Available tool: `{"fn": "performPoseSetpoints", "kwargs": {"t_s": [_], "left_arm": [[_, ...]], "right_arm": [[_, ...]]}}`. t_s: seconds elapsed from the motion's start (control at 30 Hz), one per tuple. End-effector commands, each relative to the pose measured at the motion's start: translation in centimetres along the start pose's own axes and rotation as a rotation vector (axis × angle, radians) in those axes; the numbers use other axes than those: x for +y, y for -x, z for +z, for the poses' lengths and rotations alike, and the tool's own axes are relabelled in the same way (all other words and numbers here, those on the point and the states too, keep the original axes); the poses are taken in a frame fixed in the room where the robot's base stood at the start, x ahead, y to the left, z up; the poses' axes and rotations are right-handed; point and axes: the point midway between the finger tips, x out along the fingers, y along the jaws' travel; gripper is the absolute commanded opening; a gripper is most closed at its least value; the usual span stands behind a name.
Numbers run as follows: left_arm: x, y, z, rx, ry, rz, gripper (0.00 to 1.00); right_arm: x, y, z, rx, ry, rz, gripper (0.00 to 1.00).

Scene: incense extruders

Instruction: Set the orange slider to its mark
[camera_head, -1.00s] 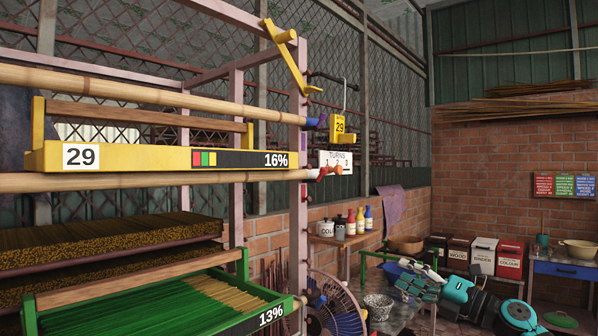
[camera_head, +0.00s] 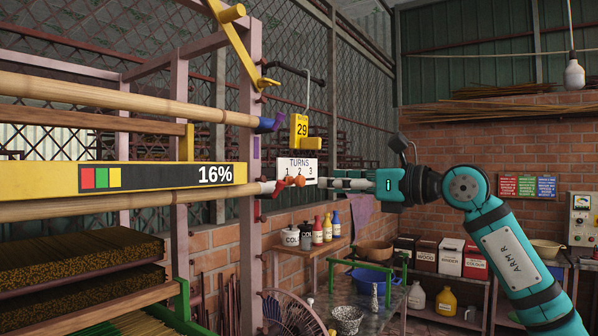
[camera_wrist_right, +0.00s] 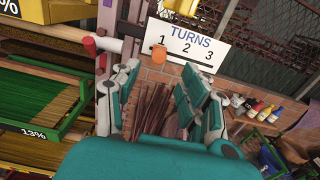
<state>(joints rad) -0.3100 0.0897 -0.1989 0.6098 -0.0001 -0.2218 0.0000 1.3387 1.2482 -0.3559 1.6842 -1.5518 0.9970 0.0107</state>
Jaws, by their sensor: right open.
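The white TURNS plate (camera_head: 296,162), marked 1, 2 and 3, hangs beside the rack post. A small orange slider (camera_head: 299,181) shows at its lower edge. My left gripper is not in view.
A bamboo pole with a red cap (camera_head: 280,187) ends just left of the slider. A yellow tray marked 16% (camera_head: 150,177) fills the left. Bottles (camera_head: 326,227) stand on a shelf below.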

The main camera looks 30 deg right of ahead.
Motion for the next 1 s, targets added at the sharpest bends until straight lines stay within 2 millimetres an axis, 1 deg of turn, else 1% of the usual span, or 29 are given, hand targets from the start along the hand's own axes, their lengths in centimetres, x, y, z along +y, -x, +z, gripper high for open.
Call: {"fn": "performPoseSetpoints", "kwargs": {"t_s": [0.03, 0.2, 0.3, 0.4, 0.57, 0.83, 0.87, 1.0], "left_arm": [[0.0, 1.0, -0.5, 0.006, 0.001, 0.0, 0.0], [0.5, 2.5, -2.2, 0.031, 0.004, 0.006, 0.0], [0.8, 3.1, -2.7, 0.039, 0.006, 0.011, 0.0], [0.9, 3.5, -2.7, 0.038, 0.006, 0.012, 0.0], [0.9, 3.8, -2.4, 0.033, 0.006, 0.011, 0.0], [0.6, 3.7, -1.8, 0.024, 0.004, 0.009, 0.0], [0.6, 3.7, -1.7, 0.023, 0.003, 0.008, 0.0], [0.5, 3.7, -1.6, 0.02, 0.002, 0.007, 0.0]], "right_arm": [[0.1, -1.3, 0.5, 0.001, -0.003, 0.004, 0.44], [0.1, -4.7, 0.5, -0.001, -0.003, 0.003, 0.44], [0.0, -6.4, 0.4, 0.0, -0.003, 0.002, 0.44], [0.0, -7.6, 0.3, -0.001, -0.003, 0.003, 0.44], [0.0, -8.5, 0.1, -0.001, -0.001, 0.001, 0.44], [0.0, -8.6, 0.0, -0.001, -0.001, 0.0, 0.44], [0.0, -8.6, 0.0, -0.001, -0.001, 0.0, 0.41], [0.0, -8.6, 0.0, -0.001, -0.001, 0.0, 0.23]]}}
